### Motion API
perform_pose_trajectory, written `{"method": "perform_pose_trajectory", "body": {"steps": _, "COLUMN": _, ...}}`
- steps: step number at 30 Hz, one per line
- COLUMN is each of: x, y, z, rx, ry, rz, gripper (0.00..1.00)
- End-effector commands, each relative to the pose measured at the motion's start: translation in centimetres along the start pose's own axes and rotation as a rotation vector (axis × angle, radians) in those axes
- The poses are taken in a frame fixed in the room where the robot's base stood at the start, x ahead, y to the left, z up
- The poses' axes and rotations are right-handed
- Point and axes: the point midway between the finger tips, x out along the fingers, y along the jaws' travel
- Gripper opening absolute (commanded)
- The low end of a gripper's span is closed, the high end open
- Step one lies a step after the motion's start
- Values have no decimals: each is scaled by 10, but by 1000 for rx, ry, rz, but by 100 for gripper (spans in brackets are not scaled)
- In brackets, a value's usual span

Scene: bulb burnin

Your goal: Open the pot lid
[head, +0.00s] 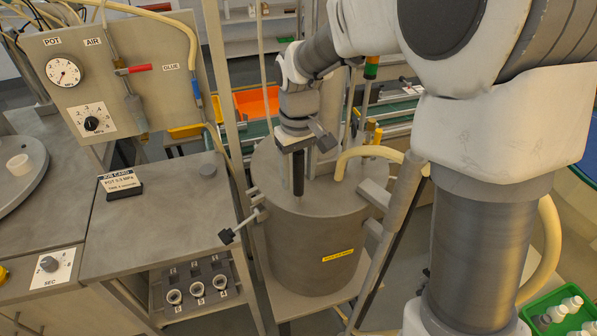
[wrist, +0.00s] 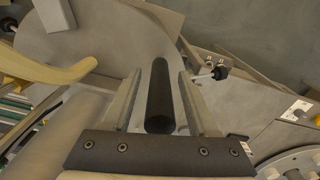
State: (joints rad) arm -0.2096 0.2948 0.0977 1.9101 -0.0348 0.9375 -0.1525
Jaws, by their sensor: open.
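The grey pot (head: 300,240) stands in the middle of the head view, with a yellow label on its front. Its flat round lid (head: 262,168) lies on top; in the wrist view the lid (wrist: 105,35) fills the upper left. A dark upright bar handle (head: 298,181) stands on the lid and also shows in the wrist view (wrist: 160,100). My gripper (head: 299,160) is over the lid, open, with the handle between its two fingers (wrist: 160,80). Gaps show on both sides of the handle in the wrist view. A clamp with a black knob (head: 227,236) is at the pot's left rim.
A cream hose (head: 365,153) joins the lid on the right. A panel with gauges (head: 110,80) and a grey bench with a job card (head: 120,184) are at the left. A green crate of bottles (head: 560,315) is at the lower right. Metal posts stand close behind the pot.

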Motion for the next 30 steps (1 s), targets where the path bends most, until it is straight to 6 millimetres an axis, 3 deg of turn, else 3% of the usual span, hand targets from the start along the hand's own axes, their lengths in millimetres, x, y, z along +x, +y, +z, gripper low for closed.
{"method": "perform_pose_trajectory", "body": {"steps": 5, "x": 0, "y": 0, "z": 0, "rx": 0, "ry": 0, "rz": 0, "gripper": 59}}
{"method": "perform_pose_trajectory", "body": {"steps": 6, "x": 0, "y": 0, "z": 0, "rx": 0, "ry": 0, "rz": 0, "gripper": 56}}
{"method": "perform_pose_trajectory", "body": {"steps": 15, "x": 0, "y": 0, "z": 0, "rx": 0, "ry": -1, "rz": 0, "gripper": 2}}
{"method": "perform_pose_trajectory", "body": {"steps": 30, "x": 0, "y": 0, "z": 0, "rx": 0, "ry": -1, "rz": 0, "gripper": 0}}
